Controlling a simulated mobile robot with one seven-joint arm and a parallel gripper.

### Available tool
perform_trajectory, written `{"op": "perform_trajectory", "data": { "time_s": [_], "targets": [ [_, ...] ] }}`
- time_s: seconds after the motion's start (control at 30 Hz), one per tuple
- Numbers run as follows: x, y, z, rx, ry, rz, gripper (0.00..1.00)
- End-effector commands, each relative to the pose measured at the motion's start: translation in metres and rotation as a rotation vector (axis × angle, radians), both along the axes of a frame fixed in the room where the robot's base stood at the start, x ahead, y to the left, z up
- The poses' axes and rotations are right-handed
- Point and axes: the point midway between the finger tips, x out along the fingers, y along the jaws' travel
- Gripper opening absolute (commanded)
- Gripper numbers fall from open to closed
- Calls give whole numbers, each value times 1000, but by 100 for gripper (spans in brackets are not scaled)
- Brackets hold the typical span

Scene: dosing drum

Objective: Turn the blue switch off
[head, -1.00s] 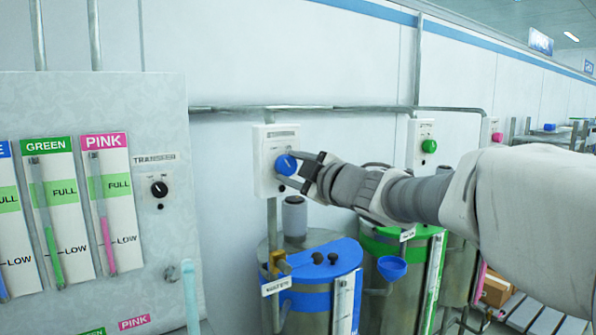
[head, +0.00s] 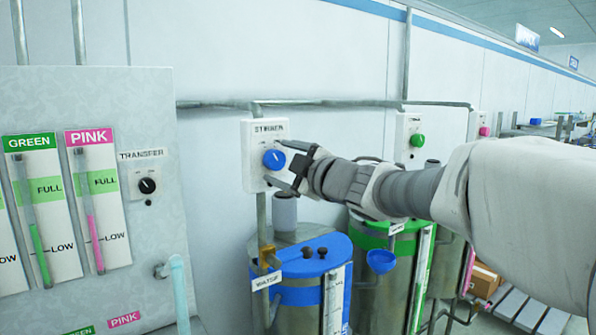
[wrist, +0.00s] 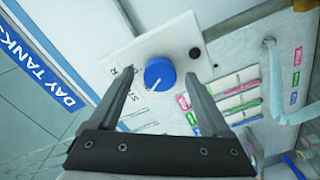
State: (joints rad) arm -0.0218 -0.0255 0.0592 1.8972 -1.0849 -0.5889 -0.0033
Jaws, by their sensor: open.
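The blue switch (head: 274,159) is a round knob on a white wall box (head: 254,178) labelled as a stirrer. It also shows in the wrist view (wrist: 159,73), with a white pointer line on its face. My gripper (head: 284,164) reaches in from the right at the box. In the wrist view my gripper (wrist: 158,85) is open, with one finger on each side of the knob and a gap to it on both sides. I cannot tell how far the fingertips are from the box face.
A blue-topped tank (head: 300,265) stands below the box, and a green-topped tank (head: 393,235) to its right. A green knob (head: 417,140) and a pink knob (head: 484,131) are farther along the wall. A panel with a black transfer knob (head: 147,186) is at left.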

Motion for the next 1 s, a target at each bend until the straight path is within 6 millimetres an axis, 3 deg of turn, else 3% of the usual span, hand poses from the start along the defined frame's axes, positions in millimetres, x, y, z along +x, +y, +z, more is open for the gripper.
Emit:
{"op": "perform_trajectory", "data": {
  "time_s": [0.7, 1.0],
  "targets": [
    [-117, -79, 1, 0, -2, -2, 82],
    [-138, -93, 0, -1, -1, 0, 82]
  ]
}}
